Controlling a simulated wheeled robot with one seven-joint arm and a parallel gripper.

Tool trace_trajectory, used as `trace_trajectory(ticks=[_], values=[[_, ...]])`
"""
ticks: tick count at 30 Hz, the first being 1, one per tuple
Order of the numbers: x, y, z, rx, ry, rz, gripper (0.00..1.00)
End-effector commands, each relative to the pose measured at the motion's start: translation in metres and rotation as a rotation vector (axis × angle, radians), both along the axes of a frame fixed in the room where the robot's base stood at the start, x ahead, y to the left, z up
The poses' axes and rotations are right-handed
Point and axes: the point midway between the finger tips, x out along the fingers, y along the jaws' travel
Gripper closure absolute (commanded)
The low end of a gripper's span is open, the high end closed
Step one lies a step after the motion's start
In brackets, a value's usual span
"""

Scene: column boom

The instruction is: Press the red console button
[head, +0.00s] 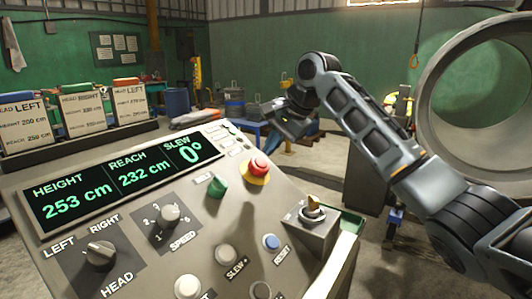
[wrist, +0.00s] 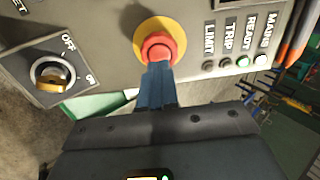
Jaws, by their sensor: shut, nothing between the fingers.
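The red console button (head: 258,166) is a round red knob on a yellow ring, at the upper right of the sloped console panel (head: 130,185). In the wrist view the red button (wrist: 160,42) is at the top centre, its lower edge covered by my fingers. My gripper (wrist: 157,70) is shut and empty, with its fingertips lined up over that lower edge. Whether the fingertips touch the button cannot be told from the wrist view.
A yellow-handled rotary switch (head: 312,210) stands on a raised box right of the button. A green knob (head: 217,186) is close on the left, and a blue reset button (head: 271,241) lies below. Indicator lamps (wrist: 243,61) line the panel beside the button. A large concrete ring (head: 450,95) stands at right.

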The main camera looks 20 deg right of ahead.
Motion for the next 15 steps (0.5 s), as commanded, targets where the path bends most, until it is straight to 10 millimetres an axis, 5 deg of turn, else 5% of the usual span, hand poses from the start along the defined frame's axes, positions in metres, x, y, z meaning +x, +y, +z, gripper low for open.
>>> trace_trajectory(ticks=[6, 15], values=[[0.011, 0.008, -0.022, 0.000, 0.002, 0.001, 1.00], [0.014, 0.010, -0.028, 0.000, 0.000, 0.000, 1.00]])
